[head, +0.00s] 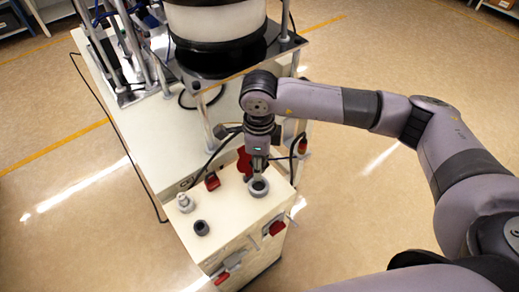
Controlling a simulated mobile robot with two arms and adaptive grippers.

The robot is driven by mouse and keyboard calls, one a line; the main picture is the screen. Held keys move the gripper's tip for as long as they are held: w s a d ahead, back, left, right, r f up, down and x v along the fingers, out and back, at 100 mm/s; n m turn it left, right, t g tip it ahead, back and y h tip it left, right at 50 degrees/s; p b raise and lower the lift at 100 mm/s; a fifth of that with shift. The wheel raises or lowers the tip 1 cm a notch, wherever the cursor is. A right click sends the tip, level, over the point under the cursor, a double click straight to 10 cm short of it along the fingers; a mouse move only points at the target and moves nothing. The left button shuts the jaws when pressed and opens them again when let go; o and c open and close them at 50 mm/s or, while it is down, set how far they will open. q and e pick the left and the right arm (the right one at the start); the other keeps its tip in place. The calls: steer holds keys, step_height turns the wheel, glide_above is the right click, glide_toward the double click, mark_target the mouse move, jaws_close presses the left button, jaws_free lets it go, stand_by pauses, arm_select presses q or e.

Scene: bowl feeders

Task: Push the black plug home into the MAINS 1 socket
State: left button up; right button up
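The pale machine cabinet (228,212) stands in the middle of the head view. On its top are a dark round socket-like fitting (201,228), a light grey upright fitting (184,202) and a grey ring-shaped fitting (259,188). I cannot read a MAINS 1 label on any of them. My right gripper (257,170) points down right above the grey ring, its tips close to it. I cannot tell whether it touches the ring or holds anything. I cannot clearly make out the black plug; the gripper may hide it. My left gripper is not in view.
A red part (212,181) sits on the cabinet top, and another red part (244,163) is beside my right gripper. Black cables run close by on both sides. A large black-and-white bowl feeder (217,40) stands behind. The floor around is open.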

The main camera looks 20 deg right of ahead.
steer(key=shift+s+a+f+b, duration=0.15)
steer(key=shift+f+b, duration=0.1)
steer(key=shift+f, duration=0.3)
steer(key=shift+w+a+f+b, duration=0.1)
steer(key=shift+f+b, duration=0.15)
steer(key=shift+f, duration=0.25)
step_height(320, 180, down, 4)
steer(key=b, duration=0.2)
steer(key=shift+d+b, duration=0.1)
steer(key=shift+b, duration=0.25)
steer(key=shift+f, duration=0.25)
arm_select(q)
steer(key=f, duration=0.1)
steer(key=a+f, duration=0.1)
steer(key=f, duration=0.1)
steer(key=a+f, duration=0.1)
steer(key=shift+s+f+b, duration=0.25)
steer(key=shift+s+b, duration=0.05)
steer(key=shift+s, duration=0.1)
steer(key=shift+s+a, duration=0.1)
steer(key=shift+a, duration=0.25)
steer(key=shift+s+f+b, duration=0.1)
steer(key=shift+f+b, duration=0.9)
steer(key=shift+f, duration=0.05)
arm_select(e)
steer(key=shift+f, duration=0.2)
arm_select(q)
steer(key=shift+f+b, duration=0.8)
arm_select(e)
steer(key=shift+f, duration=0.7)
